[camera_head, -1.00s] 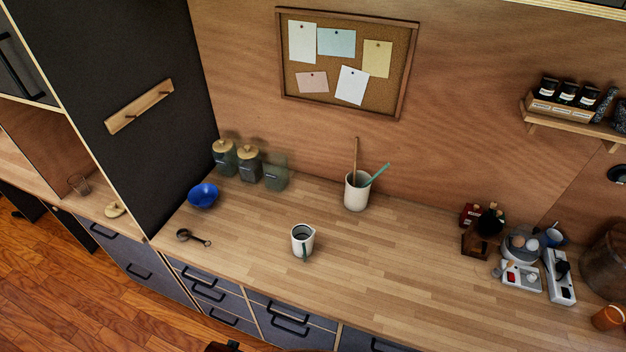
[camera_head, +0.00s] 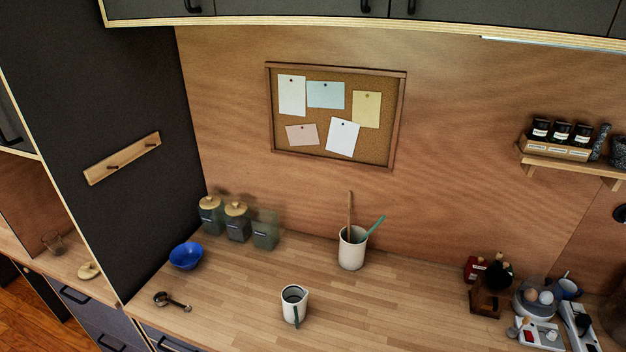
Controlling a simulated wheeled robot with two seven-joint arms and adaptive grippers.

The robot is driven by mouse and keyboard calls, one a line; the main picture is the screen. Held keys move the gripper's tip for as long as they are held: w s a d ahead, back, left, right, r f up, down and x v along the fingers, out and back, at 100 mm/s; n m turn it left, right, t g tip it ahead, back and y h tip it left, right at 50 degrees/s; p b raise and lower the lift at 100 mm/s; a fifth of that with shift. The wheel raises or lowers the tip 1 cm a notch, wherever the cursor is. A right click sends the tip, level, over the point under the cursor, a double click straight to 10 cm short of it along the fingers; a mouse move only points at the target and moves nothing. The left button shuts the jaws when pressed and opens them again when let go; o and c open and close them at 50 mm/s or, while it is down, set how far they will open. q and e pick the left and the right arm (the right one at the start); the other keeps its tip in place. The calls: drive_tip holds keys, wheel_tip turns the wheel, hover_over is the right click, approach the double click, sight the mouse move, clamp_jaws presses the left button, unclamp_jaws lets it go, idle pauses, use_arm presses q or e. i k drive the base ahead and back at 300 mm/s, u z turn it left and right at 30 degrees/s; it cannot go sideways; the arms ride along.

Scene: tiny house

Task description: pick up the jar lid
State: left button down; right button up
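Three glass jars stand in a row at the back left of the counter. The left jar (camera_head: 211,221) and the middle jar (camera_head: 238,227) have pale wooden lids on. The right jar (camera_head: 265,235) is open at the top. A small pale wooden piece (camera_head: 88,271), which looks like a jar lid, lies on the counter section at the far left, beyond the dark tall panel. It is too small to tell for sure. Neither of my grippers is in view.
A blue bowl (camera_head: 186,256), a dark scoop (camera_head: 172,301), a white jug (camera_head: 294,304) and a utensil crock (camera_head: 352,248) stand on the counter. A glass (camera_head: 54,243) is near the pale piece. The dark panel (camera_head: 110,130) divides the two counter sections. The counter's middle is mostly clear.

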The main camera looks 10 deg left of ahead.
sight(89, 270)
drive_tip(key=u, duration=2)
